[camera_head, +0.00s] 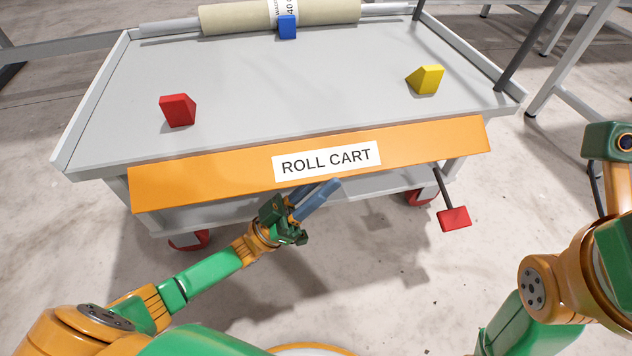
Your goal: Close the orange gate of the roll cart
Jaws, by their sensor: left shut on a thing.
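The orange gate (215,177) runs along the near edge of the roll cart (250,90) and bears a white ROLL CART label (327,161). It slopes outward and down from the tray's front edge, so the near side of the tray has no raised wall. My left gripper (322,193) is at the gate's lower edge, just under the label, and is shut on the gate; the exact contact is partly hidden. Part of my right arm shows at the right edge, but its gripper is not in view.
A red wedge (178,110) and a yellow wedge (426,80) sit on the tray. A beige roll (235,17) lies at the back behind a blue block (287,27). A red pedal (454,218) sticks out below the gate's right end. Table legs (575,65) stand at the upper right.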

